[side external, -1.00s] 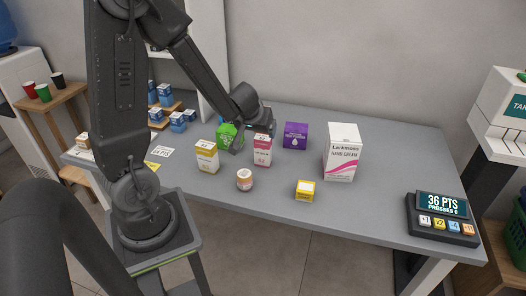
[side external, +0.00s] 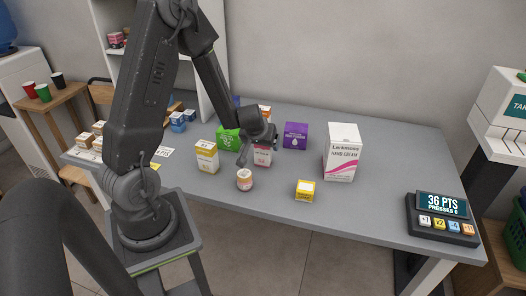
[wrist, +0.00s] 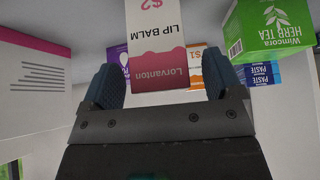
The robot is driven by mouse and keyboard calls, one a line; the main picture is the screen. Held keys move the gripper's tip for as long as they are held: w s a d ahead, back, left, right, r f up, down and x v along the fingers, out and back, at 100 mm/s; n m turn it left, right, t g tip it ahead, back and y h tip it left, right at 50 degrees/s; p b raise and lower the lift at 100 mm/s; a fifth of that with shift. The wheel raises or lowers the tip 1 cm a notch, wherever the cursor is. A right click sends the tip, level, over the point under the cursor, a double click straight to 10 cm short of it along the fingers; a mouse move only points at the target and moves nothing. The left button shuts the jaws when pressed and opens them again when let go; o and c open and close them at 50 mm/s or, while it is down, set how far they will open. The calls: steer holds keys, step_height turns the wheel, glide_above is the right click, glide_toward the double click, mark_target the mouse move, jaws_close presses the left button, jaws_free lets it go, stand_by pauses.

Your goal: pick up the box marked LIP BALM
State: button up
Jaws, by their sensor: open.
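The LIP BALM box (wrist: 158,45) is white and pink and shows upside down in the wrist view, between the two fingers of my gripper (wrist: 160,75). Its pink Lorvanton panel is nearest the palm. My gripper is open, with a dark blue finger on each side of the box. In the side view, my gripper (side external: 257,145) hangs at the upright LIP BALM box (side external: 262,158) and hides its upper part. I cannot tell whether a finger touches it.
A green HERB TEA box (side external: 228,139) stands close on the left, a yellow-white box (side external: 206,156) beyond it. A purple box (side external: 295,136) stands right, then a tall hand cream box (side external: 342,152). A small jar (side external: 244,180) and yellow box (side external: 305,190) stand in front.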

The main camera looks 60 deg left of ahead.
steer(key=shift+x, duration=1.1)
steer(key=shift+c, duration=0.4)
steer(key=c, duration=1)
steer(key=shift+o, duration=0.2)
steer(key=shift+r, duration=0.1)
